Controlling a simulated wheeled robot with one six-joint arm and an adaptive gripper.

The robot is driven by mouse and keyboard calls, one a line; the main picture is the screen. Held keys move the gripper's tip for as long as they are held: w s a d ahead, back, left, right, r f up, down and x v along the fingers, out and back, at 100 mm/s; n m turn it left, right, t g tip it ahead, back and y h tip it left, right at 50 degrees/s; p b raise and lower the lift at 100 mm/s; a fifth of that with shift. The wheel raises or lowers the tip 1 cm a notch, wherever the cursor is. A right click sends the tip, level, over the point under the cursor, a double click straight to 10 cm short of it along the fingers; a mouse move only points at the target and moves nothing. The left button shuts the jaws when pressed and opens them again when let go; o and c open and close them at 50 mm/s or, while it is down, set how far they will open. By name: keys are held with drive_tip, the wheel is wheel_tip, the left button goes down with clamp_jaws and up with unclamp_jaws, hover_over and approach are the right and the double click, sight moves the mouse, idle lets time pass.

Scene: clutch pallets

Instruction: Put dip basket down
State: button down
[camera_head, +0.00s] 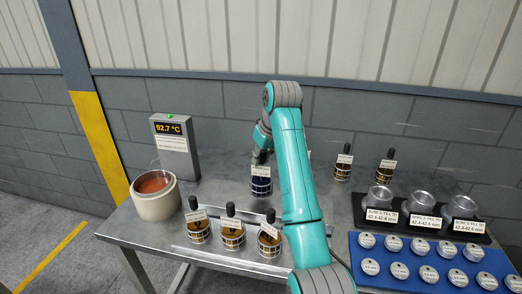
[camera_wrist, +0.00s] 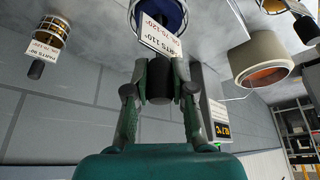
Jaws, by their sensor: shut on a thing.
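A dip basket (camera_head: 261,186) with a dark blue inside and a metal cage is at the middle of the table in the head view. In the wrist view the same basket (camera_wrist: 150,12) shows at the top, with a white tag and a black handle. My gripper (camera_wrist: 160,88) is shut on that black handle. In the head view my gripper (camera_head: 262,156) is above the basket, partly hidden by my arm. The basket looks upright; I cannot tell whether its bottom touches the table.
A cream pot (camera_head: 155,206) of orange-brown content stands left, by a 92.7 °C display (camera_head: 174,145). Three amber baskets (camera_head: 232,238) stand in front, two more (camera_head: 343,171) behind right. Labelled metal cups (camera_head: 421,203) and a blue tray (camera_head: 362,279) of discs are right.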

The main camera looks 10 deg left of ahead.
sight(262, 163)
drive_tip(key=shift+f, duration=1.7)
drive_tip(key=c, duration=1.4)
unclamp_jaws()
drive_tip(key=shift+f, duration=0.25)
drive_tip(key=o, duration=0.4)
drive_tip(key=shift+r, duration=0.1)
